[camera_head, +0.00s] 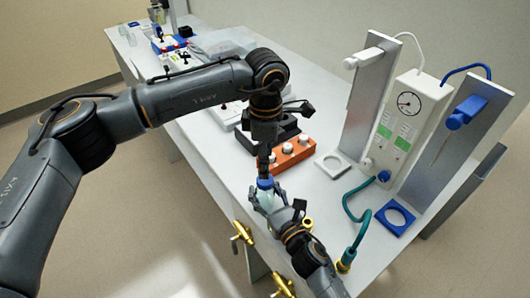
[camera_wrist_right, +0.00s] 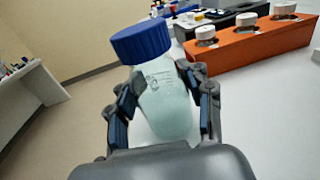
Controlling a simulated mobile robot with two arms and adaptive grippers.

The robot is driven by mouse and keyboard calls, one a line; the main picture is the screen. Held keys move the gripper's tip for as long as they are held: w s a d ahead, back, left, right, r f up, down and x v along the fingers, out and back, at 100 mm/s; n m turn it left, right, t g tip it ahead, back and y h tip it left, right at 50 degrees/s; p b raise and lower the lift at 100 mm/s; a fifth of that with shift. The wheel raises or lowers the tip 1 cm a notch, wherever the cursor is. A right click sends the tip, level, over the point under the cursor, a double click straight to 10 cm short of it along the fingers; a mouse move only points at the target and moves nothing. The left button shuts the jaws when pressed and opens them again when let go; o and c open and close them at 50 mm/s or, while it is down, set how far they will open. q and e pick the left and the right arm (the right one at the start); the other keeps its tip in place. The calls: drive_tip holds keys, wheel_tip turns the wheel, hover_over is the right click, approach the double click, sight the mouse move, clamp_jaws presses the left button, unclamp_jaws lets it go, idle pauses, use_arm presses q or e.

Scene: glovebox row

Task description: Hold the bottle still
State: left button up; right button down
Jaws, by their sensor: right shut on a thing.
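The bottle is clear with pale contents and a blue screw cap. In the head view the bottle (camera_head: 265,198) is at the front edge of the bench, and in the right wrist view its body (camera_wrist_right: 165,105) leans in the picture under the cap (camera_wrist_right: 141,40). My right gripper (camera_wrist_right: 163,103) is shut on the bottle's body, one finger on each side, below the cap. In the head view my left gripper (camera_head: 264,168) points down close to the cap. No left finger shows on the cap in the right wrist view. Its finger opening is too small to make out.
An orange block (camera_head: 290,155) with white-capped bottles stands just behind the bottle. A white ring holder (camera_head: 332,165), a blue ring holder (camera_head: 394,217) and a gauge box (camera_head: 408,115) stand to the right. Brass valves (camera_head: 242,234) sit at the bench front.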

sight(265, 192)
use_arm(q)
drive_tip(key=n, duration=0.7)
drive_tip(key=shift+r, duration=0.2)
drive_tip(key=n, duration=0.4)
drive_tip(key=shift+r, duration=0.15)
drive_tip(key=n, duration=0.4)
drive_tip(key=shift+r+n, duration=0.15)
drive_tip(key=shift+n, duration=0.25)
drive_tip(key=n, duration=0.6)
drive_tip(key=shift+a+r, duration=0.1)
drive_tip(key=shift+r, duration=0.05)
drive_tip(key=shift+f, duration=4)
